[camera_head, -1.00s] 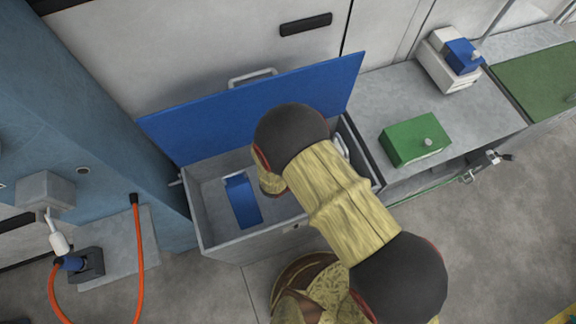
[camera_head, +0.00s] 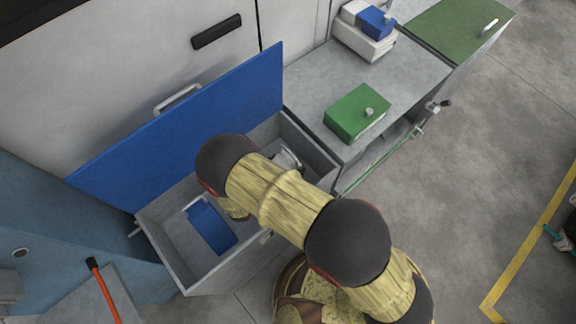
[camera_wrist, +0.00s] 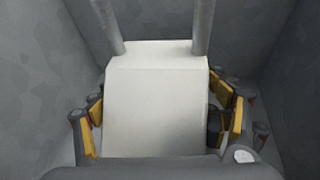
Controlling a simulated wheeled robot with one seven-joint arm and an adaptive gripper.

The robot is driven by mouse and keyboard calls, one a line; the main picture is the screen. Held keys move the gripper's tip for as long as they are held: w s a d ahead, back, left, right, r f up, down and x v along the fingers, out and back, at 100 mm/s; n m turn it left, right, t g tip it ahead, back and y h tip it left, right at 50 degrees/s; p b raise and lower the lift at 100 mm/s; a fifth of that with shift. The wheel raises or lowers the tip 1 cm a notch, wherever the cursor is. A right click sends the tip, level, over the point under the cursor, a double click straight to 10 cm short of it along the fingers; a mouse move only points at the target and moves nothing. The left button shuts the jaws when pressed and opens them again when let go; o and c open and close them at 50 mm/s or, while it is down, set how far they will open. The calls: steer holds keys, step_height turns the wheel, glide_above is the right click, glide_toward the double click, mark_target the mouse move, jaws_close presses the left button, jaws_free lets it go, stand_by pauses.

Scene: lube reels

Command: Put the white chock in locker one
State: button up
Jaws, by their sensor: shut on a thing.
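The white chock (camera_wrist: 155,100) fills the middle of the wrist view, with two grey handle posts at its far end. My gripper (camera_wrist: 158,118) is shut on it, with yellow-padded fingers along both sides. Grey walls surround it on several sides. In the head view, my arm reaches over an open grey locker (camera_head: 172,262) with a raised blue lid (camera_head: 190,125). My forearm hides most of the gripper there. A pale part shows inside the locker's right side; I cannot tell whether it is chock or gripper. No locker number is readable.
A blue chock (camera_head: 212,228) lies in the locker's left part. To the right, a green block (camera_head: 355,112) sits on a grey locker top, with white and blue blocks (camera_head: 366,40) behind it. A green lid (camera_head: 455,30) is farther right. Open floor lies at right.

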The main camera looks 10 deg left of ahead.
steer(key=shift+f, duration=0.35)
steer(key=o, duration=2.1)
steer(key=shift+r, duration=0.1)
steer(key=shift+s+a+r, duration=0.1)
steer(key=shift+r, duration=0.05)
steer(key=p+v, duration=0.2)
steer(key=v, duration=0.9)
steer(key=shift+s, duration=0.35)
